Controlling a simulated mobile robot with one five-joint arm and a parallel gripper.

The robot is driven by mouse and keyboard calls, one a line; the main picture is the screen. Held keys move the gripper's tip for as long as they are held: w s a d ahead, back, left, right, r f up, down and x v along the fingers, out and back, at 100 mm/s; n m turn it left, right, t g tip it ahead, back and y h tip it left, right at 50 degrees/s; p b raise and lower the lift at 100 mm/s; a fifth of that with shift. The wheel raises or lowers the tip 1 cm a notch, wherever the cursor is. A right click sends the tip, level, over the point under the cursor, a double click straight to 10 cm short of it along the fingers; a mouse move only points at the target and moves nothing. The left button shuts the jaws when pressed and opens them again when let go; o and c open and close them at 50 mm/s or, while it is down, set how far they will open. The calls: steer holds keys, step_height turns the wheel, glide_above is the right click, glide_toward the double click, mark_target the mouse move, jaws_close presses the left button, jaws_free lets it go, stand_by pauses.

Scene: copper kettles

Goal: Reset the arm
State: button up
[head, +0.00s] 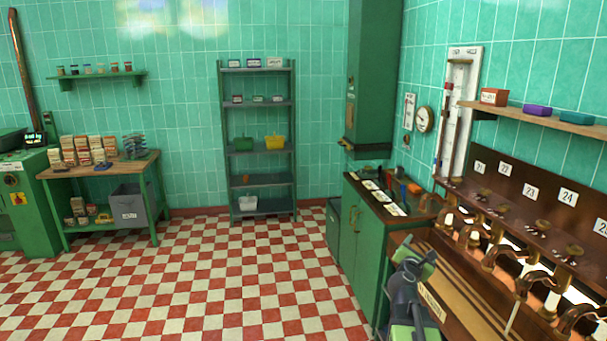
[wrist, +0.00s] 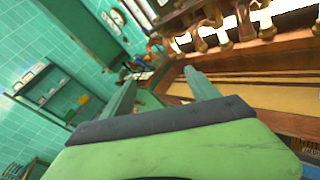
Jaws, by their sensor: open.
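My gripper (head: 418,258) shows at the lower right of the head view, green and dark grey, raised in front of a wooden bench with taps. In the wrist view my gripper (wrist: 160,92) has its two fingers spread apart with nothing between them. It is open and empty. My arm comes up from the bottom edge of the head view, and its lower part is cut off.
The wooden tap bench (head: 470,285) with numbered plates is close on the right. A green cabinet (head: 358,240) with small items on top stands beyond it. A metal shelf (head: 258,183) and a wooden table (head: 105,168) are farther back. The checkered floor (head: 215,280) is clear.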

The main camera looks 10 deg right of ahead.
steer(key=s+a+f+m+g+y, duration=0.25)
steer(key=a+f+m, duration=0.45)
steer(key=a, duration=0.6)
steer(key=s+a+f+m+g+y, duration=0.1)
steer(key=a+f+m+g+y, duration=0.45)
steer(key=a, duration=0.75)
steer(key=s+a+f+m+g+y, duration=0.1)
steer(key=s+a+f+m+g, duration=0.1)
steer(key=s+a+f+m, duration=0.2)
steer(key=s+a+f+m+g+y, duration=0.2)
steer(key=s+a+f+m, duration=0.2)
steer(key=s, duration=0.5)
steer(key=shift+a+f+m, duration=0.25)
steer(key=shift+a+m, duration=0.75)
steer(key=shift+m, duration=0.25)
steer(key=shift+c, duration=0.2)
